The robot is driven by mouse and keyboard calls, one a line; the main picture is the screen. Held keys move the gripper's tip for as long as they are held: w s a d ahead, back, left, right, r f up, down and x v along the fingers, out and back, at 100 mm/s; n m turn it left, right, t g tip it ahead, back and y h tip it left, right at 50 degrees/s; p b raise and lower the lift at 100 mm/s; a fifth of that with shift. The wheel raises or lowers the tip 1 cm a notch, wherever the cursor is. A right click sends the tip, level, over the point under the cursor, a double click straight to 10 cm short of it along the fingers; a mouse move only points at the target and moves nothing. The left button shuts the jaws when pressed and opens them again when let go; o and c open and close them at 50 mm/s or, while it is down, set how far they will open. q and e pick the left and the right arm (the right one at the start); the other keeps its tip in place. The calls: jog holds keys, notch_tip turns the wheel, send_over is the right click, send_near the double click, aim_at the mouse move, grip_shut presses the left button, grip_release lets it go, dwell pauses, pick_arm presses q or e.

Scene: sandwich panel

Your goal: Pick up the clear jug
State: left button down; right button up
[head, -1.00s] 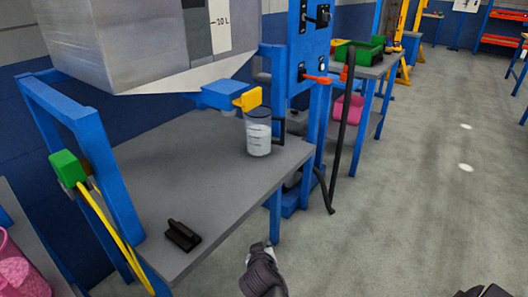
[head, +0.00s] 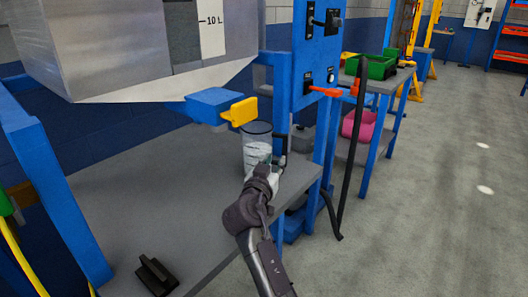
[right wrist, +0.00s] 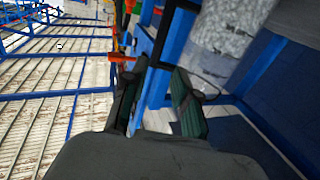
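The clear jug (head: 257,147), with pale contents and a dark handle, stands upright near the right edge of the grey table (head: 165,190), below a blue spout. My right gripper (head: 272,170) is at the jug's handle side, low and in front of it, partly hiding the handle. In the right wrist view its two fingers (right wrist: 158,95) are apart, with a dark curved handle beside the right-hand finger; I cannot tell whether they touch. The jug is still on the table. My left gripper is not in view.
A yellow lever (head: 239,111) on the blue spout hangs just above the jug. A metal hopper (head: 110,50) overhangs the table. A blue post with a control panel (head: 318,60) stands close behind, right of the jug. A black object (head: 157,275) lies at the front.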

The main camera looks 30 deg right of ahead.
aim_at(285, 144)
jog(key=x, duration=0.5)
jog(key=shift+w+d, duration=0.15)
jog(key=shift+w, duration=0.05)
jog(key=shift+w+d+r, duration=0.2)
jog(key=shift+w+d, duration=0.1)
jog(key=shift+d, duration=0.1)
jog(key=x, duration=0.4)
jog(key=shift+d+r, duration=0.1)
jog(key=shift+d, duration=0.1)
grip_shut()
